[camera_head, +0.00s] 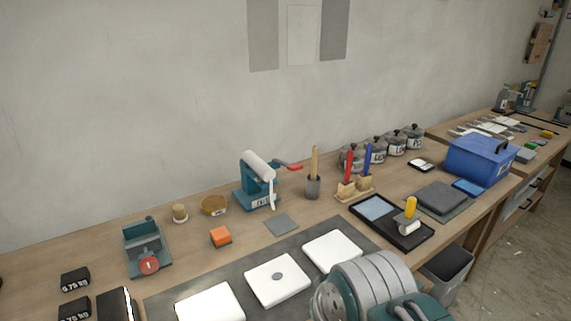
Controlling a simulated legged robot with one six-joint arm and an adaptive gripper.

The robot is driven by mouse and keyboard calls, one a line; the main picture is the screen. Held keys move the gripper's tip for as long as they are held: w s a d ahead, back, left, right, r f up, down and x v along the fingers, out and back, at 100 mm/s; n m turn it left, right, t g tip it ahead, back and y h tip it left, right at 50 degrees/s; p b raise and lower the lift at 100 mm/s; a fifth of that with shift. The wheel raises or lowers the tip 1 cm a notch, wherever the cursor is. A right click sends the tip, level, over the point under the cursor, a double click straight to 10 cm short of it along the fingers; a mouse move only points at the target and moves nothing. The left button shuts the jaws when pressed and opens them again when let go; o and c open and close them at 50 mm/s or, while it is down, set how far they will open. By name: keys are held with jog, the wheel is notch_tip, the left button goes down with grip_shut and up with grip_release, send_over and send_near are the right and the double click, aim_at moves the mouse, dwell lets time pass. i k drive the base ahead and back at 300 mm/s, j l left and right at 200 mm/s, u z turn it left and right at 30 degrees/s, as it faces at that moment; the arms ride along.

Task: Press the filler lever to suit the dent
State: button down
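A teal filler dispenser (250,197) stands on the bench near the wall, with a white cylinder tilted across its top. A lever with a red grip (294,167) sticks out to its right. A label on the dispenser's front is too small to read. A small grey plate (281,225) lies in front of it. Three white panels lie on a dark mat at the front; the middle panel (277,280) has a round grey spot that may be the dent. A grey and teal part of my arm fills the bottom right. My gripper does not show.
A teal device with a red knob (144,248), an orange block (221,237) and a brown bowl (214,205) stand left of the dispenser. A tool cup (313,188), red and blue tools, a black tray (408,236) and a blue box (481,160) stand right.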

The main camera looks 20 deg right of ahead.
aim_at(294, 167)
jog(key=i+l+u, duration=0.1)
jog(key=l, duration=0.2)
jog(key=i+l+u, duration=0.1)
jog(key=l, duration=0.25)
jog(key=i+l+u, duration=0.1)
jog(key=l, duration=0.25)
jog(key=i+l+u, duration=0.1)
jog(key=i+l, duration=0.15)
jog(key=i+l+u, duration=0.1)
jog(key=l, duration=0.35)
